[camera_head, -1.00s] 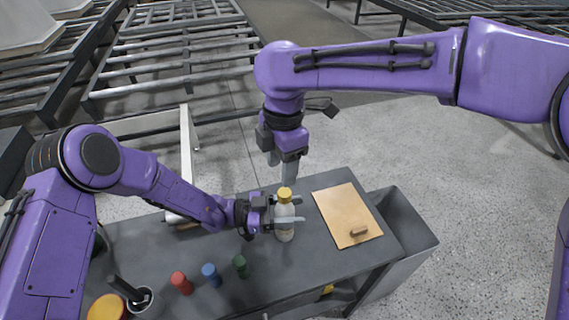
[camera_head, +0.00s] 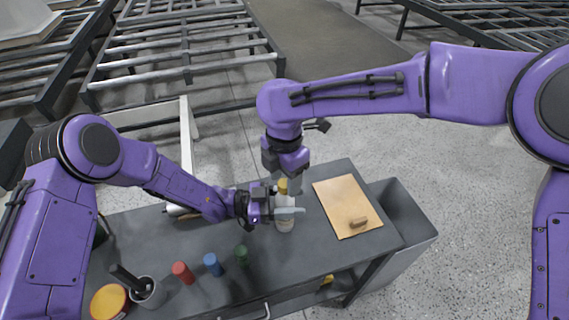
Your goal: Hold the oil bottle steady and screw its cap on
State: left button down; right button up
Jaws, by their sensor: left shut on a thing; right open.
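The oil bottle (camera_head: 285,224) is pale and stands upright on the grey bench. Its yellow cap (camera_head: 283,186) sits at the top of the neck. My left gripper (camera_head: 288,211) is shut on the bottle's body from the left side. My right gripper (camera_head: 285,187) points down over the bottle's top from above. It is open, with its fingers around or close beside the cap, which they partly hide. I cannot tell whether the fingers touch the cap.
A tan board (camera_head: 342,200) with a small brown piece (camera_head: 358,222) lies right of the bottle. Red (camera_head: 183,272), blue (camera_head: 213,264) and green (camera_head: 241,254) small cylinders stand in front. A grey bin (camera_head: 408,235) is at the bench's right end. A cup (camera_head: 150,293) stands at front left.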

jog(key=shift+f, duration=0.35)
grip_shut()
jog(key=m, duration=0.9)
jog(key=shift+m, duration=0.4)
jog(key=m, duration=0.4)
jog(key=shift+m, duration=0.4)
jog(key=shift+o, duration=0.4)
grip_release()
